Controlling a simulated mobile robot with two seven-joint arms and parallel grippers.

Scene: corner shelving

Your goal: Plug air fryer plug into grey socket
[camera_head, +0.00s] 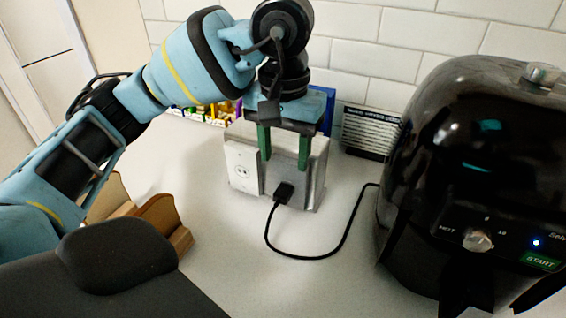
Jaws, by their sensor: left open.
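The black air fryer plug (284,192) is at the lower front of the grey socket (309,190), against its face. I cannot tell how deep it sits. Its black cord (300,257) loops over the counter to the air fryer (470,150), which stands at the right with a small blue light lit. A white outlet plate (241,168) is on the left part of the same box. My left gripper (284,163) points down with its green fingers apart, above the plug and in front of the socket. It holds nothing. My right gripper is out of view.
Brown wooden pieces (160,222) stand at the left of the counter (225,255). A black box with white print (368,133) and colourful items (195,114) are behind, near the tiled wall. The counter around the cord is clear.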

